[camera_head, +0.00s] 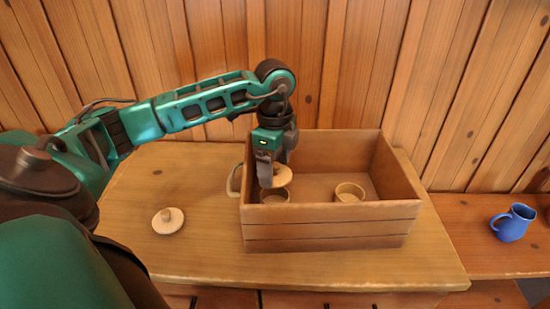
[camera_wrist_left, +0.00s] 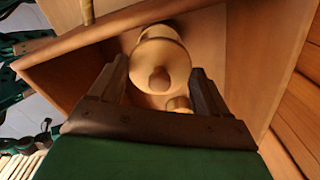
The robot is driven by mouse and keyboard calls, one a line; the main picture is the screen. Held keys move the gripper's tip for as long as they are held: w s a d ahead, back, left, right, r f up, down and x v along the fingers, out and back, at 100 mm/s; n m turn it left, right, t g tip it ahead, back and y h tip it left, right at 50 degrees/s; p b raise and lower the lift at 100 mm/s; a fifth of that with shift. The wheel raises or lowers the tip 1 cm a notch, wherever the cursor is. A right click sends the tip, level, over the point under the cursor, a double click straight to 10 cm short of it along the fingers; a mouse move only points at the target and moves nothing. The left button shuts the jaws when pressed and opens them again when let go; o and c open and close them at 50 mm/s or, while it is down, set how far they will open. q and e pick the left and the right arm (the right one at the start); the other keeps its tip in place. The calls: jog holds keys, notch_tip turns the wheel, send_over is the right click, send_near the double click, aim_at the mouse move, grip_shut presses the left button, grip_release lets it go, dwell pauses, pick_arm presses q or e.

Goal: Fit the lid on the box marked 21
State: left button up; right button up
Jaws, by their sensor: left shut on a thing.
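My left gripper (camera_head: 266,182) is shut on a pale round wooden lid with a knob (camera_head: 281,175). The lid also shows in the left wrist view (camera_wrist_left: 164,57), between the two fingers. It is right above a round wooden box (camera_head: 275,197) inside the crate, whose upper part it mostly hides. I cannot tell whether lid and box touch. A second round box (camera_head: 349,193), open at the top, stands to the right in the crate. Another knobbed lid (camera_head: 168,221) lies on the table at the left. No 21 is readable on either box. My right gripper is not in view.
The wooden crate (camera_head: 330,229) has high walls around both boxes and a loop handle on its left side. It stands on a wooden table (camera_head: 200,254), clear at the front left. A blue mug (camera_head: 513,223) stands on a lower surface at right. A plank wall is behind.

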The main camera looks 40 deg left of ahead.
aim_at(275, 173)
pick_arm(q)
jog(key=shift+f+b, duration=1.4)
jog(key=shift+f, duration=0.15)
jog(key=shift+f+b, duration=0.55)
jog(key=shift+f, duration=0.3)
jog(key=shift+f, duration=0.25)
jog(key=o, duration=1)
